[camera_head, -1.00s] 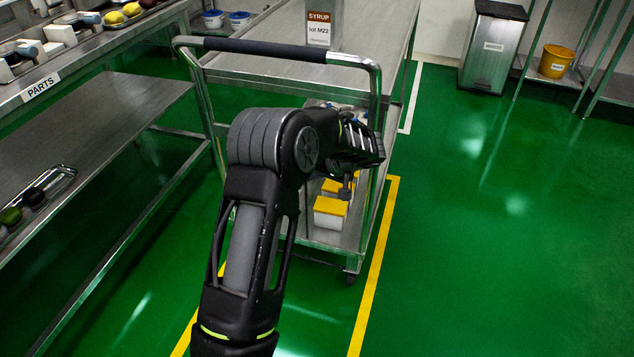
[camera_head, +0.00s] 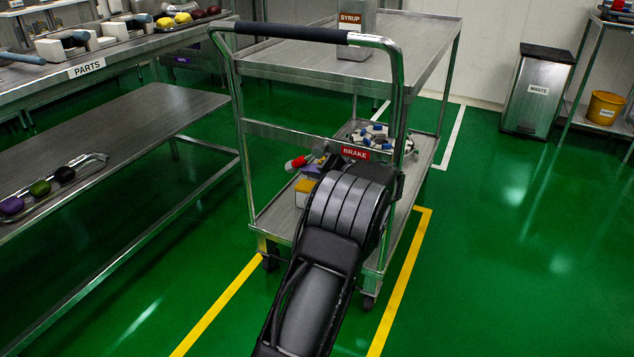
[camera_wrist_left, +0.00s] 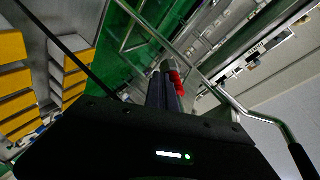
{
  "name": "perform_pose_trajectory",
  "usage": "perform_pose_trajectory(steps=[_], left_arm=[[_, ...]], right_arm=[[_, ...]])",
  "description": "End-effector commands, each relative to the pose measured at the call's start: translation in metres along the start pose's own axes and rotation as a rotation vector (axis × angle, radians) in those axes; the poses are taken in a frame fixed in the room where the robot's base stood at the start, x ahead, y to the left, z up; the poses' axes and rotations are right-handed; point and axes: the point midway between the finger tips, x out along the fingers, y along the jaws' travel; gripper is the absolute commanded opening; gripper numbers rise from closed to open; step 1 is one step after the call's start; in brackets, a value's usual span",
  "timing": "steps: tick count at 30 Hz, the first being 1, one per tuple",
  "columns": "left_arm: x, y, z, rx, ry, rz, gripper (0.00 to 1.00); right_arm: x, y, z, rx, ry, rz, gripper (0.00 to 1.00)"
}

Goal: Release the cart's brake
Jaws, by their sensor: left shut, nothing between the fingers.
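The cart (camera_head: 300,60) is a steel trolley with a black-gripped push handle. A red BRAKE label (camera_head: 355,153) is on its crossbar. A brake lever with a red grip (camera_head: 298,163) sticks out to the left just below that bar. The red grip also shows in the left wrist view (camera_wrist_left: 177,82), right at the fingertips. My left gripper (camera_wrist_left: 165,78) is shut and empty, its dark fingers close beside the lever; I cannot tell whether they touch. In the head view my forearm hides most of the gripper and part of the cart's lower shelf.
A syrup container (camera_head: 352,38) stands on the cart's top shelf. Yellow floor lines (camera_head: 405,285) flank the cart. A PARTS bench (camera_head: 40,85) is at left, and a waste bin (camera_head: 538,90) at the back right. The green floor at right is clear.

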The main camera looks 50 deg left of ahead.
Motion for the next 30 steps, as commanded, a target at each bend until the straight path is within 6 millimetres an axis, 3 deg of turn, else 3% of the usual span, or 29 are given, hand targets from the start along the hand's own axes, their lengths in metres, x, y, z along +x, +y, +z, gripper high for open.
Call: perform_pose_trajectory(steps=[18, 30], left_arm=[[0.013, -0.021, -0.005, 0.007, 0.009, -0.019, 0.0], [0.015, -0.03, -0.008, 0.037, 0.049, -0.117, 0.0]], right_arm=[[0.029, 0.009, -0.003, 0.002, 0.012, -0.001, 0.36], [0.034, 0.011, -0.004, 0.003, 0.013, -0.004, 0.36]])
